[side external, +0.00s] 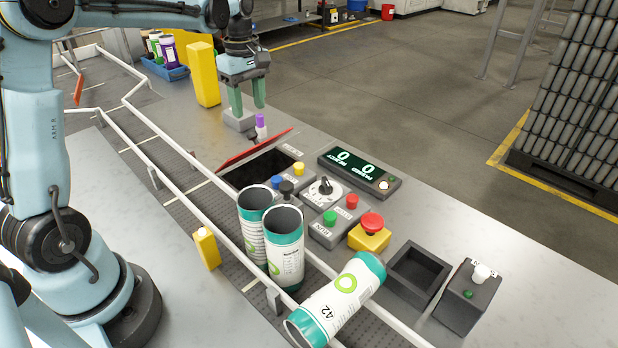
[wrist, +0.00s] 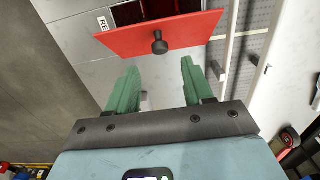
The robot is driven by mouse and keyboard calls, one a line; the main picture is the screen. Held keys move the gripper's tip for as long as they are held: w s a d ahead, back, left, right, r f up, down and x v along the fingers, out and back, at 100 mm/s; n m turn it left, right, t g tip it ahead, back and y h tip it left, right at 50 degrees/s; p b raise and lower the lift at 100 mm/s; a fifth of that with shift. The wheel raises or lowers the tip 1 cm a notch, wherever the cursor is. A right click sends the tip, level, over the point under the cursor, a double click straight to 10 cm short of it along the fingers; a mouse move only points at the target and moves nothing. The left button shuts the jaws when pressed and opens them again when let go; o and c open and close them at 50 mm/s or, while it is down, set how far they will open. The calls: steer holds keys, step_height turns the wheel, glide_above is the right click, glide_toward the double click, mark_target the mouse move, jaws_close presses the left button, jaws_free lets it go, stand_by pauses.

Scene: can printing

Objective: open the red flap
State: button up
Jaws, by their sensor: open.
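The red flap (side external: 240,153) is seen nearly edge-on in the side external view, tilted up along the edge of a dark rectangular opening (side external: 262,168). In the wrist view the red flap (wrist: 190,28) shows its broad face with a dark round knob (wrist: 159,42), and part of the opening shows beyond it. My gripper (side external: 247,108) is above the counter, behind the flap in the side view. Its green fingers are apart and empty. In the wrist view my gripper (wrist: 157,75) points toward the knob, with a gap between the fingertips and the flap.
A tall yellow post (side external: 203,75) and a purple-topped item (side external: 260,125) stand near my gripper. Buttons and a dial box (side external: 324,192) lie in front of the opening. A red stop button (side external: 371,223) is farther right.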

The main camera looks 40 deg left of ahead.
step_height(320, 180, down, 7)
steer(key=shift+r, duration=0.1)
stand_by(0.3)
jaws_close()
